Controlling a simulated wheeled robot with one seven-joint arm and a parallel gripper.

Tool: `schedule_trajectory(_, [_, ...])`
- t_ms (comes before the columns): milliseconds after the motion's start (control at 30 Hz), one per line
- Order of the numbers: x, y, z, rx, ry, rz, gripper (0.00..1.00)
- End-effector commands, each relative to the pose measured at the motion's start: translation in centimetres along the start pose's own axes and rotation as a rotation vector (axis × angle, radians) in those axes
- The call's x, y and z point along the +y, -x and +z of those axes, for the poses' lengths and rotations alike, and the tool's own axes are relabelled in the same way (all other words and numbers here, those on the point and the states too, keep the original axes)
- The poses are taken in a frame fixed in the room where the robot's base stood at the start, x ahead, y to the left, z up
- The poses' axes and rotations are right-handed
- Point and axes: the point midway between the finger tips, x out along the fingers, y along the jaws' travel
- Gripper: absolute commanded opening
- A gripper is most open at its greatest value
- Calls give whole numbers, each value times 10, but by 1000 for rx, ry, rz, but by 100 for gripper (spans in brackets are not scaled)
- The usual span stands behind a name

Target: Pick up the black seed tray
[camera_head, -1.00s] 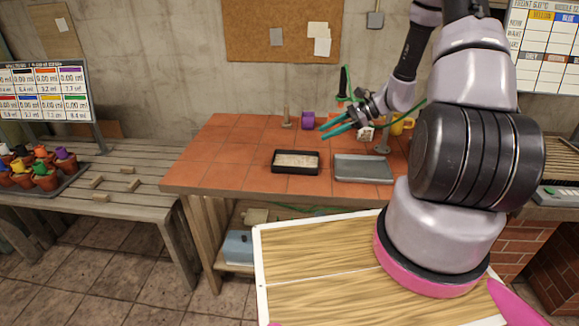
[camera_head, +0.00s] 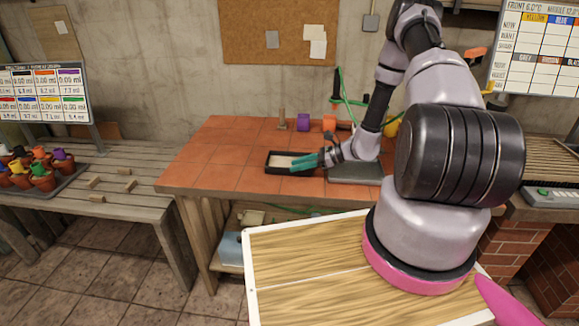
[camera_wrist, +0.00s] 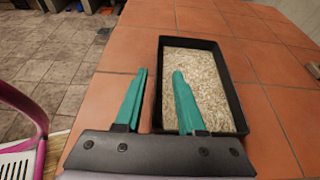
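The black seed tray (camera_head: 269,169) lies on the orange tiled table top, filled with pale grainy material. In the wrist view the tray (camera_wrist: 237,98) stretches away from my gripper, its long sides running up the picture. My gripper (camera_head: 306,162) is at the tray's right end in the head view. In the wrist view my gripper (camera_wrist: 158,75) is open, its two green fingers apart. The left finger is outside the tray's left wall and the right finger appears over the filling, so the wall runs between them. I cannot tell the fingers' height above the rim.
A grey metal tray (camera_head: 354,173) lies just right, partly behind my arm. A purple pot (camera_head: 303,122) and an orange pot (camera_head: 329,123) stand at the back. The tiles (camera_head: 215,155) left of the black tray are clear.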

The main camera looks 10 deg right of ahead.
Motion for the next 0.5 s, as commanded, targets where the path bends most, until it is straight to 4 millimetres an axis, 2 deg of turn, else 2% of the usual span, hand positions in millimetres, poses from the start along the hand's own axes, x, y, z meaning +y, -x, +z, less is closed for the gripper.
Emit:
schedule_trajectory(200, [6, -33, 1, 0, 1, 3, 39])
schedule_trajectory(500, [5, -40, 2, 0, 0, 1, 39])
